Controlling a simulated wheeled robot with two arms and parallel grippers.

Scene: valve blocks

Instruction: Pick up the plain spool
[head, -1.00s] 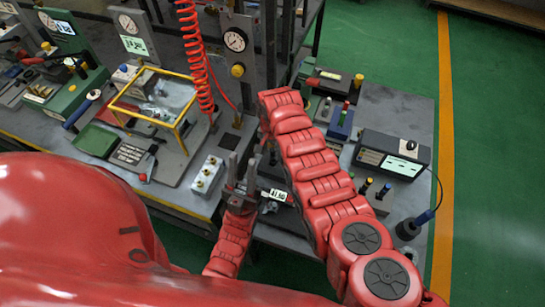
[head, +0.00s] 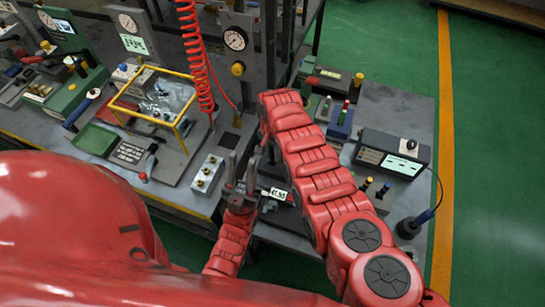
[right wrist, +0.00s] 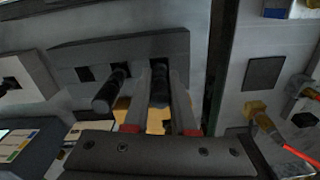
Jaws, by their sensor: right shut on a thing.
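In the right wrist view, my right gripper (right wrist: 160,98) has its two grey fingers on either side of a dark cylindrical spool (right wrist: 159,80), and it is shut on it. The spool's end is still at a grey block (right wrist: 205,47) with square holes. A second dark spool (right wrist: 108,92) sticks out of the block just to the left, apart from the fingers. I cannot make out surface detail to tell the two spools apart surely. In the head view, my right arm hides the right gripper. My left gripper (head: 240,176) is open and empty, near the bench's front edge.
A white block with brass fittings (head: 207,172) stands left of my left gripper. A red coiled hose (head: 199,60) hangs behind. A dark device with a lit display (head: 400,165) stands at the right.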

